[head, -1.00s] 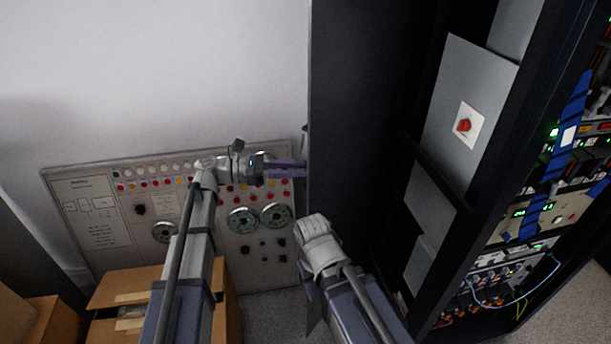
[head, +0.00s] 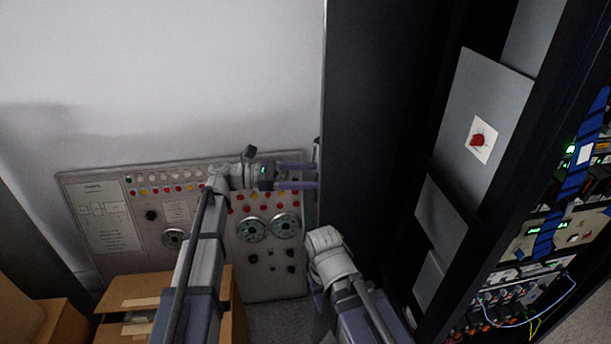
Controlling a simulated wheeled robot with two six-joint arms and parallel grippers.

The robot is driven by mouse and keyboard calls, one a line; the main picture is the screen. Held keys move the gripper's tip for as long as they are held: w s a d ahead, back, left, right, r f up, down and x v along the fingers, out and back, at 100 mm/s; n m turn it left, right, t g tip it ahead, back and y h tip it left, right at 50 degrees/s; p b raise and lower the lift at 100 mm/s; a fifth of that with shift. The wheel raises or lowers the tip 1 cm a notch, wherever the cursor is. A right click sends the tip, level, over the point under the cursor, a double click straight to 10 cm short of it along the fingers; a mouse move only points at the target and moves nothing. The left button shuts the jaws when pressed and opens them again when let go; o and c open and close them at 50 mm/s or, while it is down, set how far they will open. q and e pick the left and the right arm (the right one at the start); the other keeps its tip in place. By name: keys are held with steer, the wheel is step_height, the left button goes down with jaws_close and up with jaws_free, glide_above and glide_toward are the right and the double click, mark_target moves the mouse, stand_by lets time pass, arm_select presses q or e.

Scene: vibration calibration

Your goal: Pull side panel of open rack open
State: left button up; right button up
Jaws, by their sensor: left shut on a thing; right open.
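The open rack (head: 580,45) is a tall dark frame on the right with electronics in it. Its dark side panel (head: 365,90) stands upright, swung out to the left of the frame, with the rack's interior visible beside it. My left gripper (head: 302,176) reaches in from the left, and its purple fingers are shut at the panel's left edge. The exact grip point is partly hidden behind that edge. My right gripper (head: 318,300) is low in front of the panel's lower part, open, its fingers mostly hidden by its own wrist.
A control board (head: 105,240) with dials and coloured buttons leans against the white wall. Open cardboard boxes (head: 135,290) stand at the lower left, close to my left arm. A grey plate with a red switch (head: 480,139) is inside the rack. Cables (head: 545,318) hang at the lower right.

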arm_select(q)
steer(key=shift+w, duration=0.25)
steer(key=a, duration=0.7)
steer(key=shift+s+a, duration=0.4)
steer(key=shift+c, duration=0.2)
steer(key=shift+s, duration=0.1)
steer(key=shift+c, duration=0.8)
steer(key=shift+s+r+m+t+p, duration=0.15)
steer(key=shift+r+m+t+p, duration=0.15)
steer(key=shift+m+p, duration=0.1)
steer(key=shift+c, duration=0.7)
steer(key=r+m+t+p, duration=0.1)
steer(key=m, duration=0.1)
steer(key=s+a+r+m+t+p, duration=0.1)
steer(key=m+t, duration=0.1)
steer(key=m, duration=0.1)
steer(key=s+r+m+t+y+p, duration=0.1)
steer(key=r+m+t+p, duration=0.1)
steer(key=m, duration=0.1)
steer(key=shift+s+a, duration=0.15)
steer(key=shift+s, duration=0.05)
jaws_close()
steer(key=shift+s+a+r+m+t+y+p, duration=0.1)
steer(key=shift+a+r+m+t+y+p, duration=0.2)
steer(key=shift+m+t, duration=0.5)
steer(key=shift+s+a+r+m+t+y+p, duration=0.1)
steer(key=shift+a+r+m+t+y+p, duration=0.25)
steer(key=shift+m, duration=0.75)
